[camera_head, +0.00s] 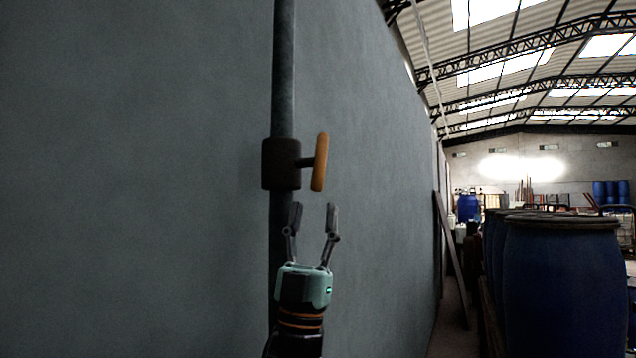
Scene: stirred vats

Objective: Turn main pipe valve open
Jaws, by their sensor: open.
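The main pipe valve has a dark brown body (281,164) on a vertical grey pipe (284,70) that runs along the wall. Its orange-yellow handwheel (320,162) sticks out to the right on a short stem and is seen nearly edge-on. My gripper (313,206) is below the handwheel and points up at it. Its two fingers are spread apart with nothing between them. The fingertips look a little short of the wheel's lower edge; the distance in depth is hard to tell. The lower pipe is partly hidden behind my gripper.
A plain grey wall (130,180) fills the left and stands close behind the pipe. Large blue barrels (565,285) stand at the right. A board (453,255) leans against the wall further back. The space between my gripper and the barrels looks free.

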